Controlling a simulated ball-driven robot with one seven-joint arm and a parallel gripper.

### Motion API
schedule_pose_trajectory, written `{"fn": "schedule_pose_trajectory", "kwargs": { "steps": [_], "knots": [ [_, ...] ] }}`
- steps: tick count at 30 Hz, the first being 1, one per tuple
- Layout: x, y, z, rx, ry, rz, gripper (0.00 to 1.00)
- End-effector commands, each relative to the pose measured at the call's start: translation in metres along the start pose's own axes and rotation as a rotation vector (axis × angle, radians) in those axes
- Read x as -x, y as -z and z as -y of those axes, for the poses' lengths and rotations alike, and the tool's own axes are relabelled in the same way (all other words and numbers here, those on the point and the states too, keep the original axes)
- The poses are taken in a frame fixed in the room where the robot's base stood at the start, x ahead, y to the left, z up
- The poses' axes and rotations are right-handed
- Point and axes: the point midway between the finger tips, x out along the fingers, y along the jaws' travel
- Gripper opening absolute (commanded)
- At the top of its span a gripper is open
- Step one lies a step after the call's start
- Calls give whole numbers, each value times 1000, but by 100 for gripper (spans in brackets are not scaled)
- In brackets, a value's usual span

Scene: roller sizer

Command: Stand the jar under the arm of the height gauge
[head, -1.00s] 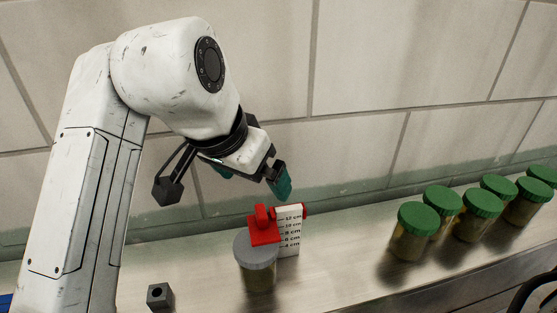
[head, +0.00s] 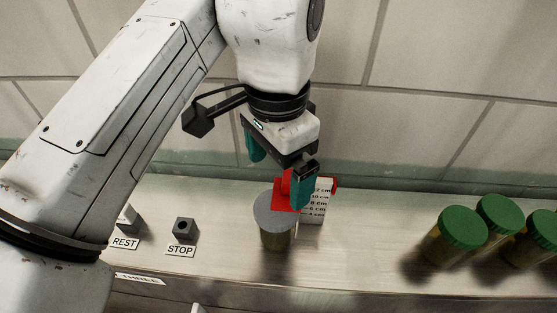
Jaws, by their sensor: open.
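The jar (head: 277,233) with a grey lid stands upright on the steel counter. The height gauge (head: 314,208) is a white scale marked in cm with a red arm (head: 283,195). The red arm reaches over the jar's lid; I cannot tell whether it touches. My gripper (head: 280,172) is open and points down above the gauge, with teal fingertips. Its right finger is in front of the gauge and hides part of the red arm and scale. Nothing shows between the fingers except part of the red arm behind.
Several green-lidded jars (head: 462,228) stand at the right on the counter (head: 375,235). A dark block (head: 185,231) sits behind a STOP label (head: 180,251), with a REST label (head: 125,243) to its left. A tiled wall rises behind. The counter between gauge and green jars is clear.

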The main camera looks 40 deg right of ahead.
Motion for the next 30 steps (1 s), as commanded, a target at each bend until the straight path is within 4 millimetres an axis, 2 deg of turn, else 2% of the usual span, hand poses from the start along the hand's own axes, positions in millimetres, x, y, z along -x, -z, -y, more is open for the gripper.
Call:
{"fn": "schedule_pose_trajectory", "kwargs": {
  "steps": [6, 18, 24, 30],
  "knots": [
    [-35, 0, 0, 0, -1, -1, 100],
    [-87, 0, 0, 1, 1, -1, 100],
    [-100, 0, 0, 1, 1, 0, 100],
    [-103, 0, 0, 1, 1, -1, 100]
  ]
}}
